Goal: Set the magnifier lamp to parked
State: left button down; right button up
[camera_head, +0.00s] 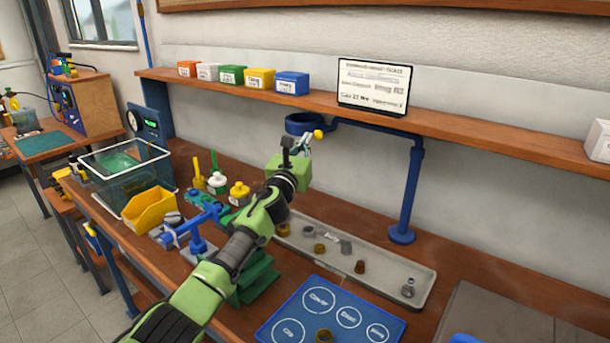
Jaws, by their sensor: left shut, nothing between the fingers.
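The magnifier lamp is blue. Its post (412,185) stands on a round base on the bench, and a horizontal arm runs left from the post top, below the shelf, to the ring-shaped head (297,123). A yellow knob (318,134) sits at the head's lower right side. My left gripper (303,145) reaches up from the bottom left on its green arm. It is shut and empty, its fingertips just below and left of the knob; I cannot tell whether they touch the lamp. My right gripper is not in view.
Below lies a grey tray (385,274) with small metal parts. A blue mat (283,326) with labelled circles is in front. A clear bin (115,190), a yellow bin (140,217) and bottles stand left. A shelf (440,128) with small boxes and a sign runs behind.

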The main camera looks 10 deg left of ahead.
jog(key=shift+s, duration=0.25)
